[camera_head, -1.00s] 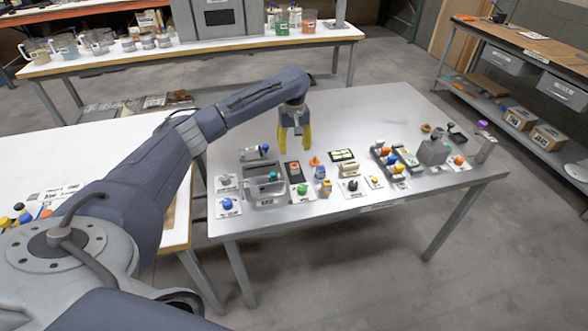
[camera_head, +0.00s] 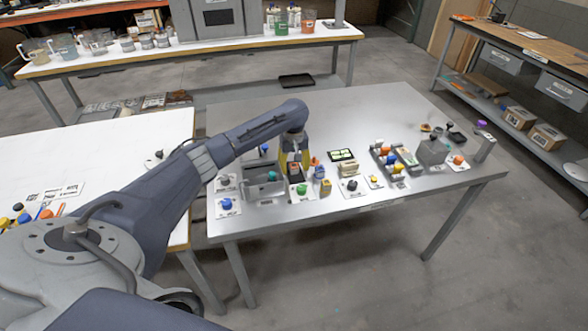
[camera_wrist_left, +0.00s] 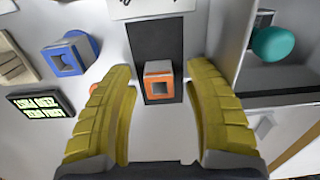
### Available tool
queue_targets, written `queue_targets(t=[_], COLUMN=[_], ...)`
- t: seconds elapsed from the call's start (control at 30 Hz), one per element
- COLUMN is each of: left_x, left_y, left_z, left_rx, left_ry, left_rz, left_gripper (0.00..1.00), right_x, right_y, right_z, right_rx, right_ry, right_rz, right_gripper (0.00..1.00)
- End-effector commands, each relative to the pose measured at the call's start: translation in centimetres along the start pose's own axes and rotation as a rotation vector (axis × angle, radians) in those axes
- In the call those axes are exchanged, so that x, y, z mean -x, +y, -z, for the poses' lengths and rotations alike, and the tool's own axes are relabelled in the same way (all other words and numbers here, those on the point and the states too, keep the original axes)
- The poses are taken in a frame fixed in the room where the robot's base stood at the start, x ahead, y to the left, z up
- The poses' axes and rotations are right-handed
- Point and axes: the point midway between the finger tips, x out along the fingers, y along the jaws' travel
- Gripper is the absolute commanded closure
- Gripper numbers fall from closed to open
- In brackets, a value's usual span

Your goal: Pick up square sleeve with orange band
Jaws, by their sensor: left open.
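The square sleeve with the orange band (camera_wrist_left: 158,82) stands upright on a dark mat (camera_wrist_left: 155,40) in the left wrist view. It has a grey top rim and a square hole. My left gripper (camera_wrist_left: 160,110) is open, its two yellow fingers on either side of the sleeve, apart from it. In the head view my left gripper (camera_head: 293,160) hangs low over the small parts on the grey table, and it hides the sleeve there. My right gripper is not in view.
In the left wrist view a blue-banded square sleeve (camera_wrist_left: 70,58) and a small display (camera_wrist_left: 40,103) lie to the left. A grey bin (camera_wrist_left: 285,75) with a teal knob (camera_wrist_left: 274,43) stands close on the right. The grey table's back (camera_head: 370,105) is clear.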

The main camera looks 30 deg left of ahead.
Motion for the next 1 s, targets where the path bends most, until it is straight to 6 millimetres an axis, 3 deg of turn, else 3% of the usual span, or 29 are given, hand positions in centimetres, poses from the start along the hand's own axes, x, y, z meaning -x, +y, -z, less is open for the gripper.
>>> queue_targets(t=[0.37, 0.73, 1.0], left_x=[-0.65, -0.62, -0.62], left_y=[0.04, 0.04, 0.03], left_z=[-0.04, -0.03, -0.03], left_rx=[0.0, 0.0, 0.0], left_ry=[0.0, 0.0, 0.0], left_rz=[-0.001, -0.001, -0.001], left_gripper=[0.45, 0.88, 0.92], right_x=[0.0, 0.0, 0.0], right_y=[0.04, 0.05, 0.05], right_z=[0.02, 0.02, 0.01], right_rx=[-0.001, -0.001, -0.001], right_ry=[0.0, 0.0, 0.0], right_rz=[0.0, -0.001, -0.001], right_gripper=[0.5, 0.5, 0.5])
